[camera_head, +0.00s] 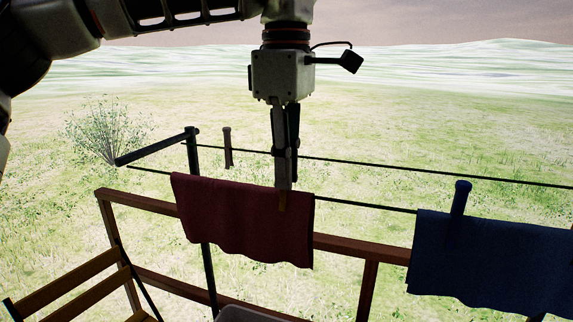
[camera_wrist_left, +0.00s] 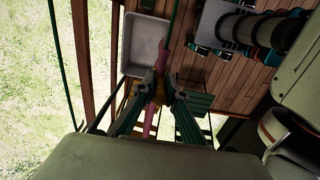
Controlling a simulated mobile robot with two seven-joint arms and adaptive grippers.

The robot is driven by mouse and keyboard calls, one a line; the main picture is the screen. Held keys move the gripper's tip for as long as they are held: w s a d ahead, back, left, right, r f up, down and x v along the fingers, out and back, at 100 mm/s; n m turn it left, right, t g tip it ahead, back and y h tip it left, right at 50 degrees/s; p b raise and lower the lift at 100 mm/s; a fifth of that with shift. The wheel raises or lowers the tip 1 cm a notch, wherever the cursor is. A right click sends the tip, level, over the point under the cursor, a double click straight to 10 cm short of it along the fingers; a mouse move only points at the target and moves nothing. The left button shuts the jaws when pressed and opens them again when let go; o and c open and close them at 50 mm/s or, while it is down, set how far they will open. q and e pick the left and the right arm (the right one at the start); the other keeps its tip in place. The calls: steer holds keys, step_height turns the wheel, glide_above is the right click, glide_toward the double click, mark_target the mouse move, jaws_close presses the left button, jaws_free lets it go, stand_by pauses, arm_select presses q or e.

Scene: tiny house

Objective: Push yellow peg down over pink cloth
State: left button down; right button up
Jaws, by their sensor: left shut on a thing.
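The pink cloth (camera_head: 238,222), dark red in this light, hangs over the near clothesline in the head view. In the left wrist view it is a thin pink strip (camera_wrist_left: 150,125), seen edge-on. My left gripper (camera_head: 284,186) points straight down at the cloth's top edge, right of its middle. The fingers hide the rest of the peg. In the left wrist view the left gripper (camera_wrist_left: 160,82) is directly over the line and cloth. My right gripper is not in view.
A blue cloth (camera_head: 490,262) with a blue peg (camera_head: 460,198) hangs further right on the near line. A dark peg (camera_head: 227,147) stands on the back line. A wooden railing (camera_head: 340,245) runs behind the cloths. A grey tub (camera_wrist_left: 143,45) is below.

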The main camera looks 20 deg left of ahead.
arm_select(q)
steer(key=shift+f, duration=0.8)
steer(key=c, duration=2)
jaws_free()
steer(key=shift+o, duration=0.2)
step_height(320, 180, up, 12)
steer(key=shift+f, duration=0.2)
steer(key=shift+r, duration=0.55)
step_height(320, 180, up, 9)
steer(key=p, duration=0.2)
steer(key=shift+r+p, duration=0.2)
steer(key=shift+p, duration=0.2)
